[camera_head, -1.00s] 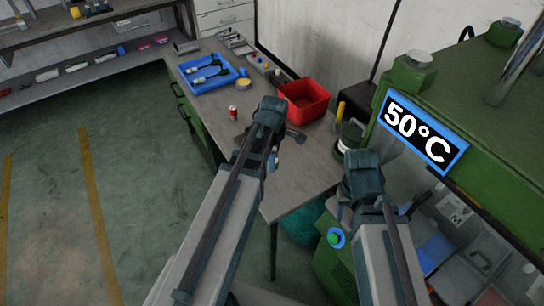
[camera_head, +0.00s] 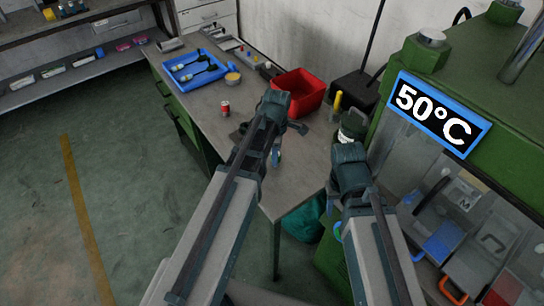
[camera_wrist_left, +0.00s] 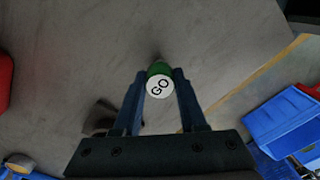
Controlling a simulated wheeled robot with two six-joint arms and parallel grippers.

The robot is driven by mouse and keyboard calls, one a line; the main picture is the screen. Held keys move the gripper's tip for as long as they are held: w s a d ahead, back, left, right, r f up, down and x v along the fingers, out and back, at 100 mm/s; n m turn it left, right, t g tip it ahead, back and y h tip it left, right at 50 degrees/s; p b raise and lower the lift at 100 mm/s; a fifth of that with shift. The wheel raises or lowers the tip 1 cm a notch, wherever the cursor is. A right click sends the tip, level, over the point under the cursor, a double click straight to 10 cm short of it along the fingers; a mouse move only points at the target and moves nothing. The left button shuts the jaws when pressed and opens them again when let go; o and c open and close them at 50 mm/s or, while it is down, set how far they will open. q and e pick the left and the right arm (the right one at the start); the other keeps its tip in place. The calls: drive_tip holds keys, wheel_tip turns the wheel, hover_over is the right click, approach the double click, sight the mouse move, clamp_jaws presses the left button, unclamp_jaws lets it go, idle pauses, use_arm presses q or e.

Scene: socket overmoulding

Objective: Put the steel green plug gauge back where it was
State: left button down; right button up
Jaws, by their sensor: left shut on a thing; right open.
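The steel green plug gauge (camera_wrist_left: 158,82) shows in the left wrist view as a green handle with a white end marked GO. My left gripper (camera_wrist_left: 160,78) is shut on it, with one blue finger on each side. Its far end is hidden. In the head view my left gripper (camera_head: 276,157) is over the grey workbench (camera_head: 300,165), its fingers mostly hidden by its own arm, and I cannot make out the gauge. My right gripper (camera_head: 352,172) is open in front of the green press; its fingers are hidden. I cannot tell the gauge's height above the bench.
On the bench are a blue tray (camera_head: 180,77) with dark parts, a red can (camera_head: 225,108), a yellow-topped tin (camera_head: 233,77) and a red bin (camera_head: 301,88). The green press (camera_head: 462,62) with its 50°C sign (camera_head: 437,113) stands close at right. Open floor lies left.

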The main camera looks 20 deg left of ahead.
use_arm(q)
drive_tip(key=shift+d+r, duration=0.1)
drive_tip(key=shift+f, duration=0.25)
drive_tip(key=shift+c, duration=2.3)
unclamp_jaws()
drive_tip(key=shift+r, duration=0.1)
drive_tip(key=shift+r, duration=0.1)
